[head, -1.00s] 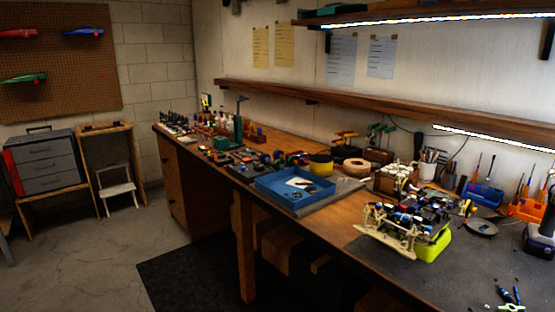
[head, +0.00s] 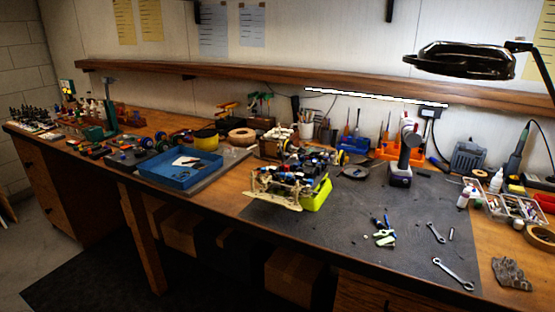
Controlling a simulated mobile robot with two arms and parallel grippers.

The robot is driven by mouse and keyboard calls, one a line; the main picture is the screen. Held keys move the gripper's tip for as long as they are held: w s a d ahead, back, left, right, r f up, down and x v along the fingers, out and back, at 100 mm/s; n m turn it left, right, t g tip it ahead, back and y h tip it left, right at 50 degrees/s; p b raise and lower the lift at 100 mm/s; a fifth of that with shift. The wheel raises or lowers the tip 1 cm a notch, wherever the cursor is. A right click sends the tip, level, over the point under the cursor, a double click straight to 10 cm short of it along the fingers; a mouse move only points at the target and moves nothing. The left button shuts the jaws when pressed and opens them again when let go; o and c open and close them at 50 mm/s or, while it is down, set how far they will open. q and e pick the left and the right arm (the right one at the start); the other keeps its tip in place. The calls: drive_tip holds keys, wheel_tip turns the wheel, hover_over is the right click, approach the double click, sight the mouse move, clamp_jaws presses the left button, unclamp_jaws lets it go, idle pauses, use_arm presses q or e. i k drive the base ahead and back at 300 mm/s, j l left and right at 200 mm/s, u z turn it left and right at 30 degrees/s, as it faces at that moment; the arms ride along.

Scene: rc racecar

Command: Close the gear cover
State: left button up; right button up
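The RC car chassis (head: 283,186) sits on the workbench near the middle of the head view, on a yellow-green stand (head: 317,194). It is crowded with small blue, black and red parts, with a pale bumper-like plate at its front left. The gear cover is too small to make out among these parts. Neither of my grippers is in view.
A blue tray (head: 180,169) lies to the left. A cordless drill (head: 403,165) stands behind. A black lamp (head: 473,61) hangs above right.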

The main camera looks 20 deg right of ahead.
sight(334, 138)
drive_tip(key=i+l+u, duration=0.15)
drive_tip(key=i+l, duration=0.2)
drive_tip(key=i+l+u, duration=0.2)
drive_tip(key=i+l, duration=0.15)
drive_tip(key=l, duration=0.15)
